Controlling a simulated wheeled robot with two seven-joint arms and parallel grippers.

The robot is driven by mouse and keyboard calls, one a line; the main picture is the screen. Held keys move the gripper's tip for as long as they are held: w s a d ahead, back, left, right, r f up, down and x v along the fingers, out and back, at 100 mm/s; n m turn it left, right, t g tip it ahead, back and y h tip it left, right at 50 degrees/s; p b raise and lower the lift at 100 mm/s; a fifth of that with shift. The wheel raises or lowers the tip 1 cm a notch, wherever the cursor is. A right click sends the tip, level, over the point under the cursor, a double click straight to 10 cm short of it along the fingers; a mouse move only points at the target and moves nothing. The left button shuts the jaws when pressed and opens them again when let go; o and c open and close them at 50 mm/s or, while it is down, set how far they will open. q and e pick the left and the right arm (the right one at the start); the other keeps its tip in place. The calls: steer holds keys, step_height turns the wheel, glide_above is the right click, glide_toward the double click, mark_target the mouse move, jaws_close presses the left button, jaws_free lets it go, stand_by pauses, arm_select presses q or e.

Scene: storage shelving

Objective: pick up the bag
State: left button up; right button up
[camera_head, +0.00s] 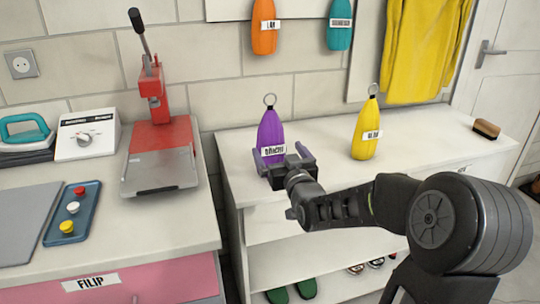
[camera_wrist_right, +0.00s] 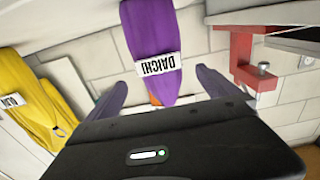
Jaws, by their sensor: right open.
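A purple bag (camera_head: 271,132) with a white name label and a ring on top stands upright on the white shelf top (camera_head: 320,139). My right gripper (camera_head: 284,164) is at the front of the purple bag, low down near its label. In the right wrist view the purple bag (camera_wrist_right: 152,50) appears upside down, between and beyond the two spread fingers of the open right gripper (camera_wrist_right: 165,85). I cannot tell whether the fingers touch it. A yellow bag (camera_head: 366,130) stands upright to the right on the same top. My left gripper is not in view.
An orange bag (camera_head: 265,28) and a teal bag (camera_head: 340,26) hang on the wall. A brush (camera_head: 487,129) lies at the shelf's right end. A red press (camera_head: 160,125) stands on the left counter. Shoes (camera_head: 305,288) are on the lower shelf.

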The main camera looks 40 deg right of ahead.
mark_target(271, 106)
steer(key=shift+x, duration=1.1)
steer(key=shift+x, duration=2.6)
steer(key=shift+f, duration=0.1)
steer(key=c, duration=2.1)
steer(key=shift+c, duration=0.3)
step_height(271, 106, up, 10)
steer(key=shift+r+p, duration=0.1)
steer(key=shift+p, duration=0.65)
